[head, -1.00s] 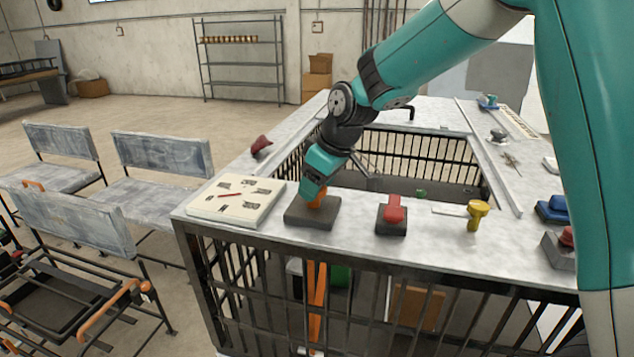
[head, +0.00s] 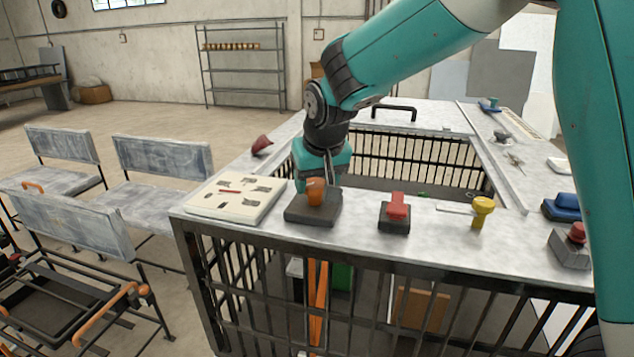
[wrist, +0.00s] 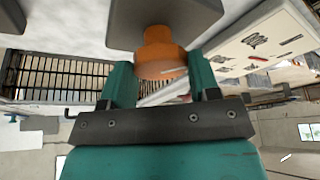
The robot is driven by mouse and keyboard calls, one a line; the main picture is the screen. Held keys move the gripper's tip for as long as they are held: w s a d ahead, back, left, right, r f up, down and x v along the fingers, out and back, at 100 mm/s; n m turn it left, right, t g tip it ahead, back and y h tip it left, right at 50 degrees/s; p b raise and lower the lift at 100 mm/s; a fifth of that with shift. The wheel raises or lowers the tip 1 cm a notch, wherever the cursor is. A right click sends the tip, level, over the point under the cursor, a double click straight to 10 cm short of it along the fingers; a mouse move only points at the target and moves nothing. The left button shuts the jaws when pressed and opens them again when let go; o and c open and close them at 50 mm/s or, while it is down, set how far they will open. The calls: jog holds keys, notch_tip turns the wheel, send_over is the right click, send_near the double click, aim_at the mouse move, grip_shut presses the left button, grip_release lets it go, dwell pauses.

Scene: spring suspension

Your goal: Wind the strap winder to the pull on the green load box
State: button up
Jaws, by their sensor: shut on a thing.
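The strap winder is an orange knob (head: 316,191) on a dark square base (head: 311,213) near the front left of the bench top. My gripper (wrist: 161,75) has one finger on each side of the knob and is shut on it. It comes from behind the knob in the head view, where the fingers are mostly hidden. An orange strap (head: 318,290) runs down below the winder inside the barred frame. The green load box (head: 342,277) shows partly behind the bars; its markings cannot be read.
A cream board (head: 260,208) with small drawings and a red mark lies left of the winder. A red-topped block (head: 396,212) and a yellow knob (head: 481,211) stand to the right. A black handle (head: 394,108) rises at the back. Chairs (head: 165,165) stand at the left.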

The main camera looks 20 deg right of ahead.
jog(key=shift+w+m+h, duration=0.1)
jog(key=shift+m+h, duration=0.2)
jog(key=shift+m, duration=0.5)
jog(key=shift+r, duration=0.1)
jog(key=o, duration=0.9)
jog(key=b+v, duration=0.2)
jog(key=v, duration=1.5)
jog(key=shift+a+r+b, duration=0.1)
jog(key=shift+r+b, duration=0.05)
jog(key=shift+b, duration=0.2)
